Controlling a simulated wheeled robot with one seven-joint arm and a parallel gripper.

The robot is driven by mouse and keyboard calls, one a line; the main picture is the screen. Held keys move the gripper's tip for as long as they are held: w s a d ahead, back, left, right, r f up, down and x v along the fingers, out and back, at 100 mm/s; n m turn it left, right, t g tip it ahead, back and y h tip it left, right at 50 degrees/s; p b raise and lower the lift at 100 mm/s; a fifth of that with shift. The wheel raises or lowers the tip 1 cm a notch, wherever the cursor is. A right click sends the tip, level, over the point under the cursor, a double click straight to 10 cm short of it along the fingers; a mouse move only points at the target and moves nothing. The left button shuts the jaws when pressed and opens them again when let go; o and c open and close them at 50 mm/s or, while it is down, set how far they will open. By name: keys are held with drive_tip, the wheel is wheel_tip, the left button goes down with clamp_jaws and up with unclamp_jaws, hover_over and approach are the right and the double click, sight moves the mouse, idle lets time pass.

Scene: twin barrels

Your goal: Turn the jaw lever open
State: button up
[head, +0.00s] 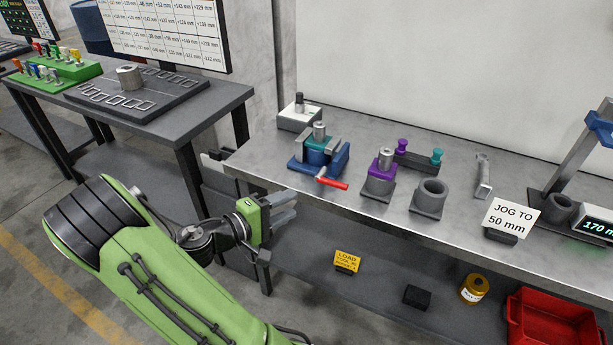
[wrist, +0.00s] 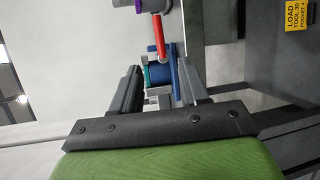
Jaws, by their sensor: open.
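The jaw lever (head: 332,183) has a red handle and sticks out from the front of a blue vise (head: 338,165) on the metal bench. The vise holds a teal-banded piece with a metal cylinder (head: 319,130) on top. My gripper (head: 284,206) is open and empty, off the bench's front edge, to the left of and nearer than the lever. In the wrist view the red lever (wrist: 159,36) shows beyond my open fingers (wrist: 159,72), roughly in line with the gap between them. The vise (wrist: 160,73) shows behind the fingers, partly hidden. Nothing touches the lever.
A purple-banded holder (head: 379,184) and an empty grey socket (head: 429,197) stand right of the vise. A white box (head: 299,117) is behind it. A sign (head: 512,216) stands at the front edge. The lower shelf holds a yellow card (head: 347,261) and red bin (head: 553,322).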

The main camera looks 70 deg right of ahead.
sight(334, 186)
drive_tip(key=b+x, duration=0.1)
drive_tip(key=x, duration=0.7)
drive_tip(key=b+x, duration=0.2)
drive_tip(key=x, duration=0.6)
drive_tip(key=shift+s+a+r, duration=0.1)
drive_tip(key=shift+s+a, duration=0.05)
drive_tip(key=shift+s, duration=0.1)
clamp_jaws()
